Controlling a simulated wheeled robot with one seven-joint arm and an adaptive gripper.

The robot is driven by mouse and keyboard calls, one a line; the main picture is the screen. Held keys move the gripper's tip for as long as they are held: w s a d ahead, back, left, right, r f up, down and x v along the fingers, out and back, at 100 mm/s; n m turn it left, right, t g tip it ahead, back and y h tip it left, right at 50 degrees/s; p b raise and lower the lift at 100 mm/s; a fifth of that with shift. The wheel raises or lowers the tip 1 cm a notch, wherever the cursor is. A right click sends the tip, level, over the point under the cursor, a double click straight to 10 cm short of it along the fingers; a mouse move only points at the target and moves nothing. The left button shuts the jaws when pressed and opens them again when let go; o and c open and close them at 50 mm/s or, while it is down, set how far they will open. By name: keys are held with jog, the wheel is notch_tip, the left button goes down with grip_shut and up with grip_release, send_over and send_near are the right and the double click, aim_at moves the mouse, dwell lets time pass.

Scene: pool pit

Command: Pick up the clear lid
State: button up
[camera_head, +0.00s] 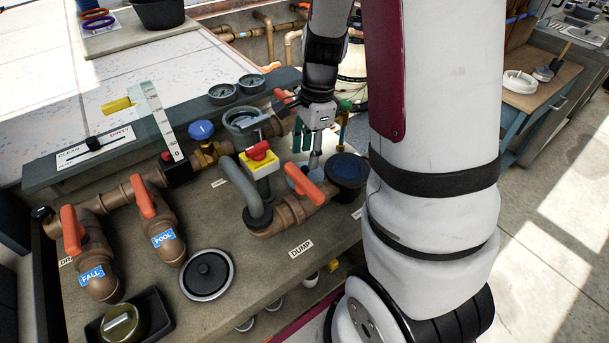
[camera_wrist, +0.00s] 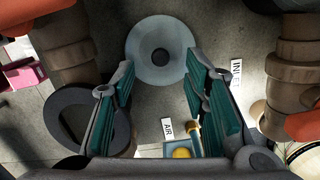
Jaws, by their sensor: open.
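The clear lid (camera_wrist: 145,67) is a pale, see-through disc with a dark round knob in its middle. It lies on the grey bench top, just beyond my fingertips in the wrist view. In the head view the lid (camera_head: 297,176) shows only in part, behind an orange valve handle and under my gripper. My gripper (camera_head: 317,150) points down above it. In the wrist view my gripper (camera_wrist: 160,82) is open, its teal finger pads spread to either side with nothing between them.
Brown pipes with orange handles (camera_head: 309,185) stand close in front of the lid. A yellow-and-red switch (camera_head: 258,157) and grey hose (camera_head: 238,185) stand to the left.

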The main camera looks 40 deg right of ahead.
aim_at(305, 167)
jog(key=f, duration=0.4)
jog(key=shift+a+f, duration=0.2)
jog(key=shift+f, duration=0.05)
jog(key=shift+w, duration=0.1)
grip_shut()
